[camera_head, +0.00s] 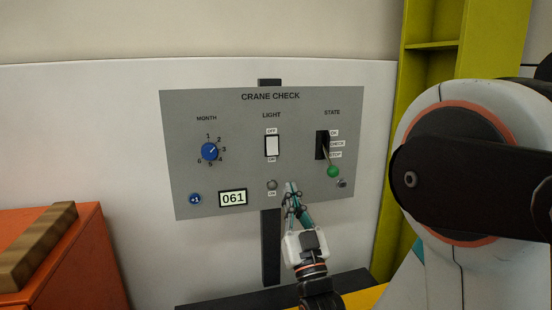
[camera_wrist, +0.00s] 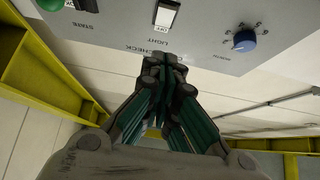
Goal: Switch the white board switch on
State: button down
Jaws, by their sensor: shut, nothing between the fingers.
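The white board switch (camera_head: 271,146) is a rocker on the grey crane check panel (camera_head: 180,120), under the word LIGHT, with an OFF label above it and an ON label below it. It also shows at the top edge of the wrist view (camera_wrist: 166,14), partly cut off. A small round lamp (camera_head: 271,185) below it looks grey and unlit. I cannot tell which way the rocker is tilted. My gripper (camera_head: 291,188) is shut and empty, in front of the panel's lower part, below and right of the switch. Its closed fingertips (camera_wrist: 166,62) also show in the wrist view.
The panel also carries a blue month knob (camera_head: 209,152), a blue +1 button (camera_head: 195,199), a 061 display (camera_head: 233,198) and a green-knobbed state lever (camera_head: 333,171). An orange cabinet (camera_head: 85,265) stands left, and a yellow-green frame (camera_head: 420,90) stands right.

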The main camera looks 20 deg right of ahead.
send_near(273, 142)
notch_tip(273, 142, up, 3)
jog(key=w+b, duration=0.1)
jog(key=w, duration=0.2)
jog(key=shift+w+f+b, duration=0.15)
jog(key=shift+w+b, duration=0.1)
jog(key=shift+b, duration=0.1)
jog(key=shift+w, duration=0.1)
